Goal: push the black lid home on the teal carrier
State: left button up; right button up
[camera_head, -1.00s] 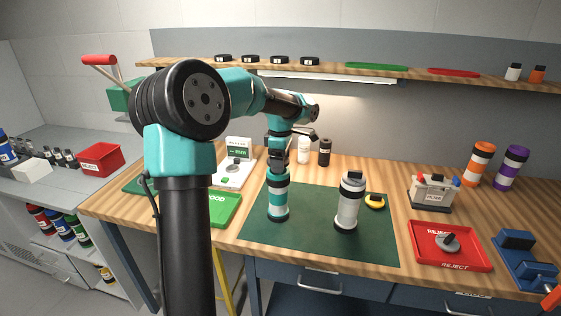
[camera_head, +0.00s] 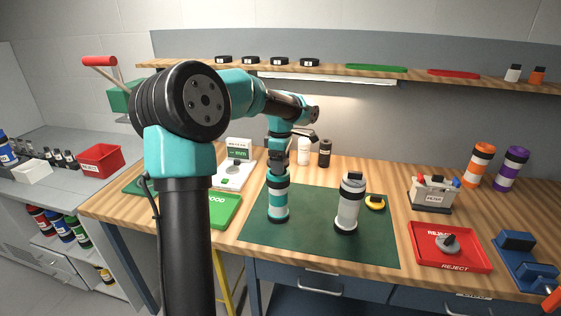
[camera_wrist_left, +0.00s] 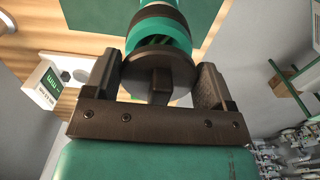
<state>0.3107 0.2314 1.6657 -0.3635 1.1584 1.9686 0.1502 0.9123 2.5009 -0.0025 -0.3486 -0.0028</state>
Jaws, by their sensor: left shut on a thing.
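The teal carrier (camera_head: 278,205), with white and dark bands, stands upright on the dark green mat (camera_head: 310,252). My left gripper (camera_head: 277,168) points down over its top. In the left wrist view the gripper (camera_wrist_left: 157,82) is shut on the round black lid (camera_wrist_left: 150,62), with the lid's raised grip between the fingers. The carrier's teal and dark bands (camera_wrist_left: 162,22) show just beyond the lid. Dark green striping shows at the carrier's mouth beside the lid's edge. I cannot tell how far the lid is seated. My right gripper is not in view.
A clear-bodied carrier with a dark cap (camera_head: 348,210) stands to the right on the mat, near a yellow round item (camera_head: 375,203). The green tray (camera_head: 222,212) lies left, the red reject tray (camera_head: 462,265) right. Two bottles (camera_head: 324,152) stand behind.

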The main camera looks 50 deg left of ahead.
pick_arm(q)
jog(key=shift+f, duration=1)
dwell(1.1)
jog(key=o, duration=0.9)
jog(key=shift+c, duration=0.2)
notch_tip(320, 180, up, 18)
jog(key=shift+f, duration=0.25)
dwell(0.6)
